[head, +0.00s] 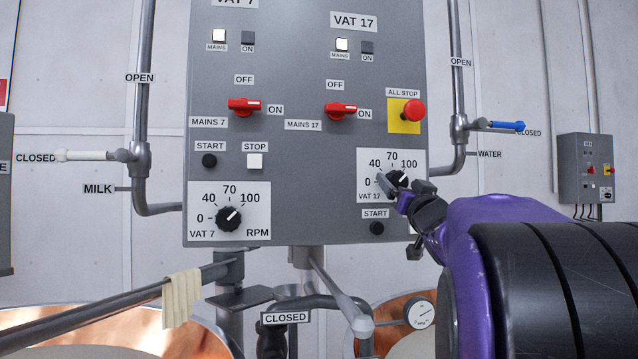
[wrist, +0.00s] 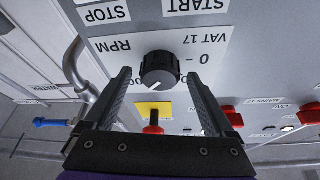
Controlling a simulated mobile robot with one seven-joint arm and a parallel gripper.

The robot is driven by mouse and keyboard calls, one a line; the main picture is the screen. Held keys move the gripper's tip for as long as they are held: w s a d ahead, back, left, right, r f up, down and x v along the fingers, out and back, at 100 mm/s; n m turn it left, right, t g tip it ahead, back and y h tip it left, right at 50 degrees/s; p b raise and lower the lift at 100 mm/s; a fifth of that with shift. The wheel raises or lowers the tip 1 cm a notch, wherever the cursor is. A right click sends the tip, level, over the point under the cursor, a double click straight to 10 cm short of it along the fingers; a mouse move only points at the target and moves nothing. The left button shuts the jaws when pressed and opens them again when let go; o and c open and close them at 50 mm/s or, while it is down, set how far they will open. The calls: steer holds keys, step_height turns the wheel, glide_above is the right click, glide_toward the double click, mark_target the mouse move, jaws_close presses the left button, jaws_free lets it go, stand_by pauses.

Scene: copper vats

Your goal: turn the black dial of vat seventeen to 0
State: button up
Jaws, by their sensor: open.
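The black dial of vat seventeen (head: 398,178) sits on a white plate at the lower right of the grey panel, with 0, 40, 70 and 100 around it. Its white mark points up and right, towards the 100 side, in the head view. The dial (wrist: 159,71) also shows in the wrist view, where the panel is upside down. My gripper (head: 405,187) is open at the dial, and its fingers partly cover the plate. In the wrist view, one finger stands on each side of the dial with gaps visible; I cannot tell how deep they reach.
The vat 7 dial (head: 229,218) is at the panel's lower left. The red mains 17 switch (head: 340,110) and red all-stop button (head: 413,110) are above the vat 17 dial. A black start button (head: 376,228) is just below it. Pipes flank the panel; copper vats stand below.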

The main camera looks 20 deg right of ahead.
stand_by(0.3)
steer(key=c, duration=1.4)
